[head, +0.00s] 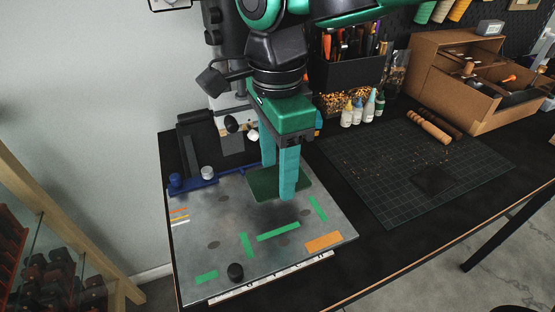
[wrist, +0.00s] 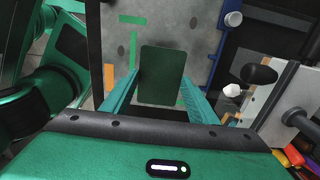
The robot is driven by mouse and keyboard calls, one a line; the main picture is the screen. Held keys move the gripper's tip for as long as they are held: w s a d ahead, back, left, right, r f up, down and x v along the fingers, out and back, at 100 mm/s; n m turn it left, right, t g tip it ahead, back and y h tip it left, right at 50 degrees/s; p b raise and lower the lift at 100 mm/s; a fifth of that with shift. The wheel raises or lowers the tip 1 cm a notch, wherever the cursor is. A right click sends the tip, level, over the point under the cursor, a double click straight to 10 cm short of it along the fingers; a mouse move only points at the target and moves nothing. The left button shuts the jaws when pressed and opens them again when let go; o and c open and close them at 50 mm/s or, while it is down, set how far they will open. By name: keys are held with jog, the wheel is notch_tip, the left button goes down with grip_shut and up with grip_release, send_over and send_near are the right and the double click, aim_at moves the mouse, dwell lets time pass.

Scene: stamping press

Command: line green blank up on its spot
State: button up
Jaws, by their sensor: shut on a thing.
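The dark green blank (head: 262,186), a flat rounded rectangle, is held level between the teal fingers of my gripper (head: 279,182). In the wrist view the blank (wrist: 162,75) spans the gap between both fingers. It is over the grey metal plate (head: 215,240); I cannot tell how high above it. Green tape strips on the plate, one at left (head: 246,245), one in front (head: 278,231) and one at right (head: 318,208), frame an open-backed area. In the head view the blank is behind the front strip, and the right finger covers part of it.
A blue fixture (head: 190,183) stands at the back left. Bottles (head: 358,108), a cutting mat (head: 410,165) and a cardboard organizer (head: 450,75) occupy the right of the bench.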

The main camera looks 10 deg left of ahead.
aim_at(276, 181)
jog(key=shift+a, duration=0.1)
jog(key=shift+s+f, duration=0.1)
jog(key=shift+f, duration=1.7)
jog(key=shift+f, duration=1.2)
jog(key=o, duration=1)
jog(key=shift+c, duration=1.1)
jog(key=shift+r, duration=0.15)
